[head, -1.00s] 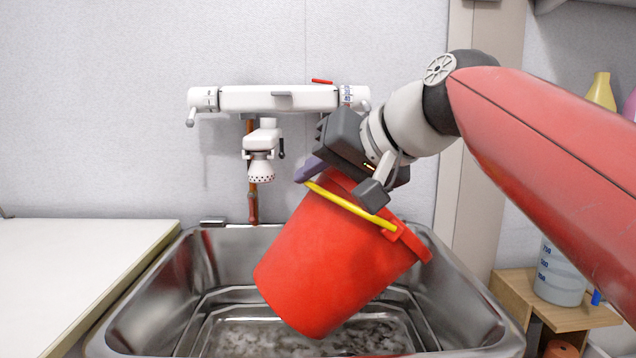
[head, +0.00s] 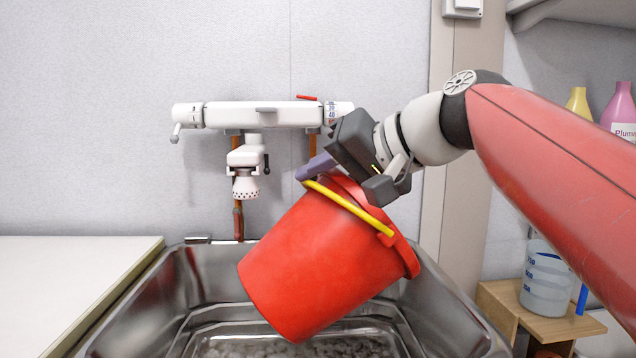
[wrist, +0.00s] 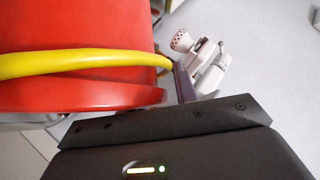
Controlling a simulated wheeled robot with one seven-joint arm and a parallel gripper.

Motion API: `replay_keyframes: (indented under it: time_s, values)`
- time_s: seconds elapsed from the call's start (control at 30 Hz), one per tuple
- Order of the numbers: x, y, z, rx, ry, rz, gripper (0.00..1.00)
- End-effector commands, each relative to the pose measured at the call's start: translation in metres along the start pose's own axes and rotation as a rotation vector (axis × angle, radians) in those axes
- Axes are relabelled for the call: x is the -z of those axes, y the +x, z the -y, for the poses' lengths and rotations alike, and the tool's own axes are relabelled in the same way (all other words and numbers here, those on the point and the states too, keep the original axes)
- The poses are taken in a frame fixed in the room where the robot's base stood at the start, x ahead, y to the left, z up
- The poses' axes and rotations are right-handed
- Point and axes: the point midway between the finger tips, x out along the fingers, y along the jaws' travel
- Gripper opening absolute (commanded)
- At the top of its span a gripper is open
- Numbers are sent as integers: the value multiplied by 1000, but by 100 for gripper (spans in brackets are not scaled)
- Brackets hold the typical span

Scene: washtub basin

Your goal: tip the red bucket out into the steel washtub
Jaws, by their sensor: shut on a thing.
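The red bucket (head: 315,262) hangs tilted over the steel washtub (head: 455,325), its rim toward the upper right and its base toward the lower left. Its yellow handle (head: 350,208) lies across the side near the rim. My gripper (head: 348,180) is shut on the bucket at its upper rim. The bucket's inside is hidden, and no stream shows leaving it. In the wrist view, the bucket (wrist: 75,30) and yellow handle (wrist: 85,60) fill the upper left, close against my gripper. The tub floor is partly hidden by the bucket.
A white wall mixer tap (head: 263,114) with a spray head (head: 245,187) is behind and left of the bucket. A pale counter (head: 65,275) borders the tub's left. At right, a wooden stand (head: 550,325) holds a measuring jug (head: 547,285); bottles (head: 620,110) stand behind my arm.

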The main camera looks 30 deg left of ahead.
Motion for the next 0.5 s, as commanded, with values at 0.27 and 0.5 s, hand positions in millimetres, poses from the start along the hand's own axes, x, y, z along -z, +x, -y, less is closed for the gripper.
replay_keyframes:
  time_s: [0.27,0.5]
  values:
    - [7,-7,0,34,34,-9,0]
    - [12,-12,-2,60,66,-11,0]
